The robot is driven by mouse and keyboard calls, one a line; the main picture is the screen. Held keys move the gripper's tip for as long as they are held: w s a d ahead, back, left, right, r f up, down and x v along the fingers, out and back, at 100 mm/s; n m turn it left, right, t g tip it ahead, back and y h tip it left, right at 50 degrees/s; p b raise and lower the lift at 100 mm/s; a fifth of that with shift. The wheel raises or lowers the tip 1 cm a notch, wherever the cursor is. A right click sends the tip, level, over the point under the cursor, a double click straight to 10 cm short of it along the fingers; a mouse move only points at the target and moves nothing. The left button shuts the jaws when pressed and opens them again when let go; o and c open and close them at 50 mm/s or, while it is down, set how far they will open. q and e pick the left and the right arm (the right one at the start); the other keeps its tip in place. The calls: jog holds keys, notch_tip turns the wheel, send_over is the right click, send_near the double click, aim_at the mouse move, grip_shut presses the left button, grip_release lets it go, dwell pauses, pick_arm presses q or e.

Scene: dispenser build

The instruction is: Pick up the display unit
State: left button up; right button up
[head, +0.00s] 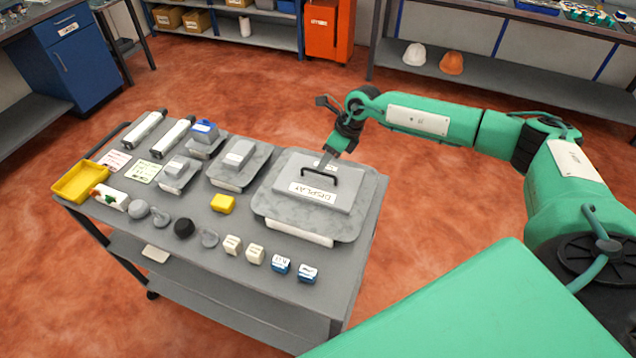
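The display unit (340,200) is a grey box with a black handle on top and a white label reading DISPLAY. It sits on a speckled grey tray (270,209) at the right end of the cart top. My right gripper (325,162) points down at the far side of the handle, just above the unit's top. Its fingers are small and partly hidden by the wrist, so I cannot tell whether they touch the handle or how far apart they are. My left gripper is out of view.
The grey cart (300,285) also carries smaller grey units on trays, white cylinders, a yellow bin (80,182), a yellow block (222,203), knobs and small labelled cubes along the front edge. Open red floor lies behind and right of the cart.

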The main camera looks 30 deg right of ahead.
aim_at(317, 183)
jog(key=p+x, duration=0.1)
jog(key=x, duration=0.2)
jog(key=shift+a+f+p, duration=0.1)
jog(key=shift+f+p, duration=0.1)
jog(key=shift+p, duration=0.2)
jog(key=shift+w+a+f, duration=0.1)
jog(key=shift+f, duration=0.35)
grip_shut()
jog(key=shift+r, duration=0.1)
dwell(0.5)
jog(key=shift+w, duration=0.1)
